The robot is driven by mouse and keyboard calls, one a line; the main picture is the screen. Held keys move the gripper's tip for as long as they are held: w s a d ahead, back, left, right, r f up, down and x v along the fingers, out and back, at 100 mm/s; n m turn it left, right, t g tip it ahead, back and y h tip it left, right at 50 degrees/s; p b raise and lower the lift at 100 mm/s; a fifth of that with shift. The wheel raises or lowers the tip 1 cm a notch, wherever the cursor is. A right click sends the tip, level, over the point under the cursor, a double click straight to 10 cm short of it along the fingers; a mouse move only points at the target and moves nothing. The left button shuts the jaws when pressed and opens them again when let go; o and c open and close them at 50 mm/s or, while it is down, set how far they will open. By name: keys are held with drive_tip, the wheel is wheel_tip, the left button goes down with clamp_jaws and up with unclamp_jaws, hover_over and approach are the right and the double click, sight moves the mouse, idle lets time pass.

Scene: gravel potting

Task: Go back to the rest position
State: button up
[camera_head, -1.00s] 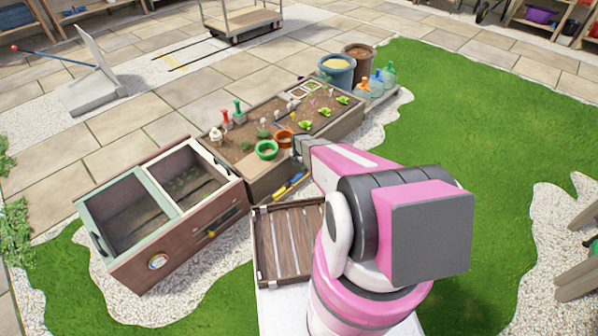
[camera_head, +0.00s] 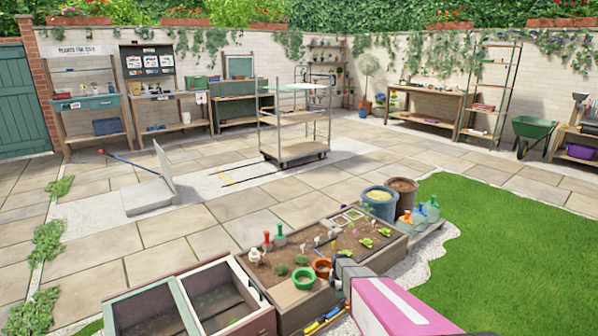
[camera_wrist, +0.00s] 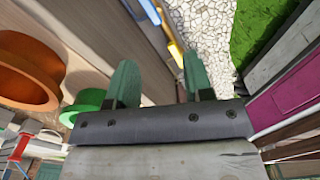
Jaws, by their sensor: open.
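My gripper (camera_wrist: 160,82) is open in the wrist view, its two green fingers apart with nothing held between them. In the head view my pink arm comes in from the bottom right, and its grey end reaches the planter's front edge, just right of an orange pot; the fingertips are hard to make out there. The orange pot (camera_head: 321,267) and a green pot (camera_head: 304,279) stand on the planter (camera_head: 298,302). In the wrist view the orange pot (camera_wrist: 30,72) and green pot (camera_wrist: 84,103) are left of the fingers.
A cold frame (camera_head: 190,300) stands left of the planter. Two round tubs (camera_head: 379,207) (camera_head: 402,194) and bottles (camera_head: 432,207) are at its far right end. A trolley (camera_head: 295,149) stands on the paving behind. Lawn (camera_head: 510,240) lies open to the right.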

drive_tip(key=s+r+m, duration=1)
drive_tip(key=s+r, duration=0.2)
drive_tip(key=r, duration=0.3)
drive_tip(key=s+r+m, duration=1.1)
drive_tip(key=s+r, duration=0.1)
drive_tip(key=r, duration=0.3)
drive_tip(key=shift+s+a+r, duration=0.35)
drive_tip(key=shift+r, duration=0.05)
